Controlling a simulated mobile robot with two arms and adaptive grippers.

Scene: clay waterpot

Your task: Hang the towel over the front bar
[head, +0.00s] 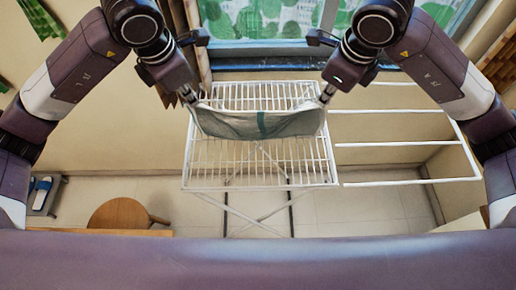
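A pale grey-green towel (258,123) with a darker green stripe hangs between my two grippers. My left gripper (191,99) is at its upper left corner and my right gripper (325,97) is at its upper right corner; both look shut on it. The towel sags in the middle and appears above the white wire drying rack (262,186). I cannot tell whether it touches the rack. The rack's front bar shows at its near edge, below the towel in the picture. Part of the rack's slats is hidden behind the towel.
An extended wing of bars (405,183) reaches right from the rack. A window (265,20) is at the back. A round wooden stool (118,214) stands at lower left, with slippers on a small grey stand (44,198) farther left. Tiled floor lies below.

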